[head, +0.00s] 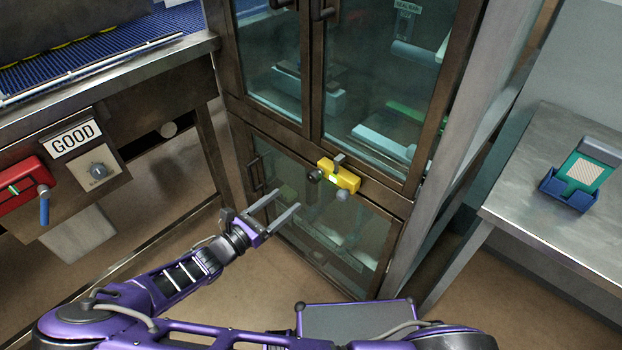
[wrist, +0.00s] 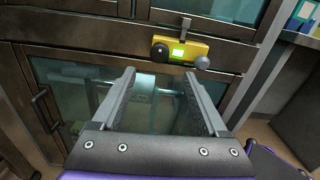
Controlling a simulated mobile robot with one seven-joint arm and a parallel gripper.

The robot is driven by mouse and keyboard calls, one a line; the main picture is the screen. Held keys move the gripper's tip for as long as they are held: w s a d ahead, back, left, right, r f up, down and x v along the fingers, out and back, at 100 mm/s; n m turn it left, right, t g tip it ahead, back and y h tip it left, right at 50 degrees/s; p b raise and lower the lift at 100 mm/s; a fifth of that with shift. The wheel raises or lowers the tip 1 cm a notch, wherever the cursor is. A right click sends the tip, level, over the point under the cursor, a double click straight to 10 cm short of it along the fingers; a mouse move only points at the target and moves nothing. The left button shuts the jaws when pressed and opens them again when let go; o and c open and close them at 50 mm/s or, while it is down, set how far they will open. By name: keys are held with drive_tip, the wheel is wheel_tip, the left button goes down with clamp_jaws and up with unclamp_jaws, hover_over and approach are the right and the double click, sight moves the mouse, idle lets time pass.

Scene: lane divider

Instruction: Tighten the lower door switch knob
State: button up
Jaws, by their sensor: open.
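A yellow door switch (head: 345,178) is mounted on the brown frame of the glass cabinet, between the upper doors and the lower door. It has a dark round knob (head: 315,175) at its left and a grey knob (head: 342,195) lower at its right. In the wrist view the switch (wrist: 186,48) is near the top, with a lit green panel, the dark knob (wrist: 160,50) and the lower grey knob (wrist: 201,63). My gripper (head: 289,198) is open and empty, left of the switch and apart from it. Its fingers (wrist: 159,73) point toward the lower glass door.
The lower glass door (head: 310,215) has a handle (head: 256,172) at its left. A bench with a "GOOD" sign (head: 74,138) and a red switch box (head: 24,185) stands left. A metal table (head: 540,220) at the right bears a blue holder (head: 567,190). Floor shows between them.

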sight(311, 180)
drive_tip(key=x, duration=1.1)
drive_tip(key=shift+w+b, duration=0.15)
drive_tip(key=shift+b, duration=0.25)
clamp_jaws()
